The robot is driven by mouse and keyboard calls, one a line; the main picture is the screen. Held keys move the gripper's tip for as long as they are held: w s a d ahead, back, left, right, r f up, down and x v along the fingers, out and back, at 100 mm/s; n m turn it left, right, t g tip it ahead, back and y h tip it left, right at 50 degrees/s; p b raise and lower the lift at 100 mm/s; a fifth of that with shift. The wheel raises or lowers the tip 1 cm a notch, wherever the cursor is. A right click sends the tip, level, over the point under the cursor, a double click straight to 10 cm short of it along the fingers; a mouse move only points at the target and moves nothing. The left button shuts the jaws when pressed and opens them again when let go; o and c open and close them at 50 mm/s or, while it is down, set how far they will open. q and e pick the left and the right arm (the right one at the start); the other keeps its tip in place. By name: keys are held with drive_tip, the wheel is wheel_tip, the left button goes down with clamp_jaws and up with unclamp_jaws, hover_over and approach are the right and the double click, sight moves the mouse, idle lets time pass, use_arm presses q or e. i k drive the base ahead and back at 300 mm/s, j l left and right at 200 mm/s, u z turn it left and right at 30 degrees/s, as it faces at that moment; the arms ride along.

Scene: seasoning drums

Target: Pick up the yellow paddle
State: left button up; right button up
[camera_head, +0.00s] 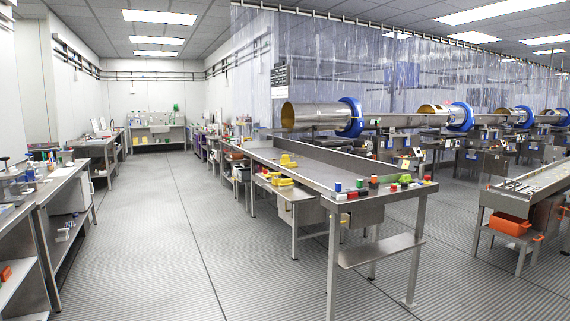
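No thing in the camera_head view shows clearly as a yellow paddle. A small yellow object (288,161) sits on the long steel table (315,175), toward its left side. More yellow items (281,181) lie on a lower side shelf left of this table. They are too small to tell their exact shape. Neither of my grippers is in view.
Small coloured items stand along the table's near end, including a green one (405,179). Steel drums (310,115) with blue rings stand behind. A workbench (40,190) is at left, and an orange bin (510,224) at right. The centre-left floor is clear.

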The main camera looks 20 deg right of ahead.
sight(285, 159)
drive_tip(key=i, duration=2.85)
drive_tip(key=i+l+z, duration=0.1)
drive_tip(key=i, duration=2.8)
drive_tip(key=i+j, duration=0.15)
drive_tip(key=i, duration=1.25)
drive_tip(key=l+z, duration=0.05)
drive_tip(key=l, duration=0.05)
